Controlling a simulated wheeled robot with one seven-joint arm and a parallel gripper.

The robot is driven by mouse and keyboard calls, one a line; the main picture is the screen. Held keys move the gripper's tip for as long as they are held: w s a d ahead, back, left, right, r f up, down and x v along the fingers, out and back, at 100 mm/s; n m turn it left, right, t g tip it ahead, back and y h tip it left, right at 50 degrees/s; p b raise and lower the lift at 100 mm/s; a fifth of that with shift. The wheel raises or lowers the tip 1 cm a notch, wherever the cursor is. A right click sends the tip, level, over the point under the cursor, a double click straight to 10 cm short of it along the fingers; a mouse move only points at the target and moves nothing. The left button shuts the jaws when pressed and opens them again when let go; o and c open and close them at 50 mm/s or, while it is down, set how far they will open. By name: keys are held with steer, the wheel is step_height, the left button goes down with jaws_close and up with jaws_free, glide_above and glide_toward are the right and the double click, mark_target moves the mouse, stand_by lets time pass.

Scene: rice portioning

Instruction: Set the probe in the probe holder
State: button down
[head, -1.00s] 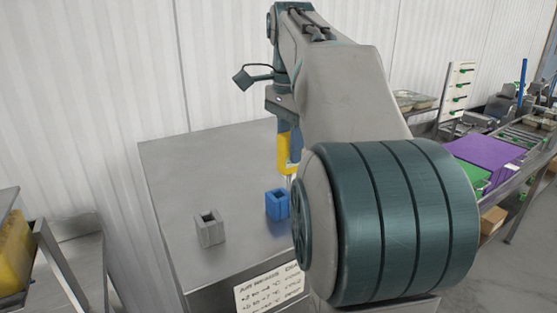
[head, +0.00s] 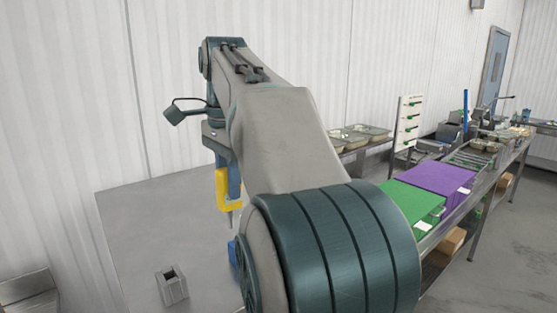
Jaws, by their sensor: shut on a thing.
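The probe (head: 222,190) has a yellow handle and a thin metal tip pointing down. My gripper (head: 230,176) is shut on its handle and holds it roughly upright above the steel table. A blue holder block (head: 233,254) stands on the table just below the tip in the picture, mostly hidden behind my arm. The tip appears apart from it. A grey block (head: 172,286) with a square opening in its top stands on the table to the left. I cannot tell which block is the probe holder.
The steel table (head: 150,220) is bare around the grey block. My arm covers its right part. To the right are green (head: 408,200) and purple (head: 440,178) surfaces on a long bench, a board with green handles (head: 409,122) and food trays (head: 365,132) at the back.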

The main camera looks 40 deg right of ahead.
steer(key=a+f+p, duration=0.2)
steer(key=a, duration=1.1)
step_height(320, 180, down, 6)
steer(key=b, duration=0.5)
steer(key=shift+s+b, duration=0.15)
steer(key=shift+b, duration=0.25)
steer(key=shift+f, duration=0.65)
stand_by(1.2)
steer(key=c, duration=0.6)
jaws_free()
steer(key=shift+r, duration=0.1)
step_height(320, 180, up, 8)
steer(key=p, duration=0.7)
